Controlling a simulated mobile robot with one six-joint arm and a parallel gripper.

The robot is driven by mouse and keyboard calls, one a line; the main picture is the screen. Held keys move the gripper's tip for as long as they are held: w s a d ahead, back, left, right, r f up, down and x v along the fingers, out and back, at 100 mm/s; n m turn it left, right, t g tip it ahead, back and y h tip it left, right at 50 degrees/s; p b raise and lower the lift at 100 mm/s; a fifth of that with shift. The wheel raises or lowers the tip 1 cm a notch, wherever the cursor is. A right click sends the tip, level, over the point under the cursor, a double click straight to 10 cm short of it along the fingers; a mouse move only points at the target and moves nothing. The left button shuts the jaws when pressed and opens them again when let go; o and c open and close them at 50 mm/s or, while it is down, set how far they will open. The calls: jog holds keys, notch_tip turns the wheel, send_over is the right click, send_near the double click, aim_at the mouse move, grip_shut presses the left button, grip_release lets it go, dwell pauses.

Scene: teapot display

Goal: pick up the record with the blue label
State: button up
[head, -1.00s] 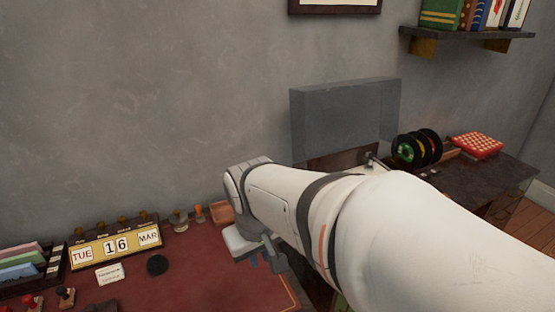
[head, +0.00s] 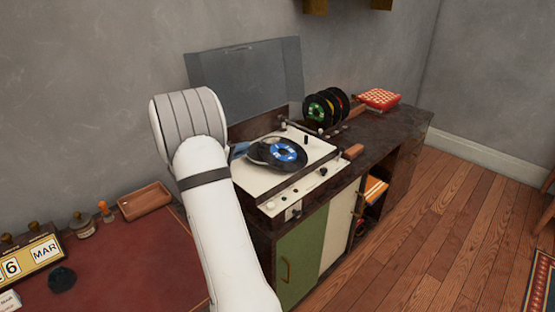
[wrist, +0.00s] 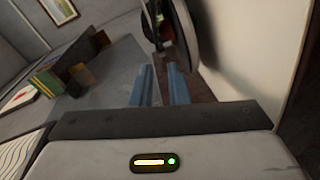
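The record with the blue label (head: 290,153) lies on the cream record player (head: 300,178). It looks slightly offset on the platter. My arm rises at the left of the player, and its wrist hides most of my gripper. A blue finger part (head: 239,150) shows just left of the record. In the wrist view my gripper (wrist: 159,66) is open, with a gap between its two blue fingers. Black disc edges (wrist: 184,25) appear just beyond the fingertips. I cannot tell which disc is the record, and no label is readable there.
The raised clear lid (head: 248,80) stands behind the player. Several records (head: 318,110) with green, yellow and red labels stand in a rack at the back right, beside a red patterned box (head: 378,99). A wooden tray (head: 146,200) sits on the red desk at the left.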

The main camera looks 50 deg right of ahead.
jog(key=shift+w+d+f, duration=0.1)
jog(key=shift+d+f, duration=0.05)
jog(key=shift+d, duration=0.25)
jog(key=d+p, duration=0.1)
jog(key=d, duration=0.6)
jog(key=shift+d+f, duration=0.15)
jog(key=shift+d, duration=0.05)
grip_shut()
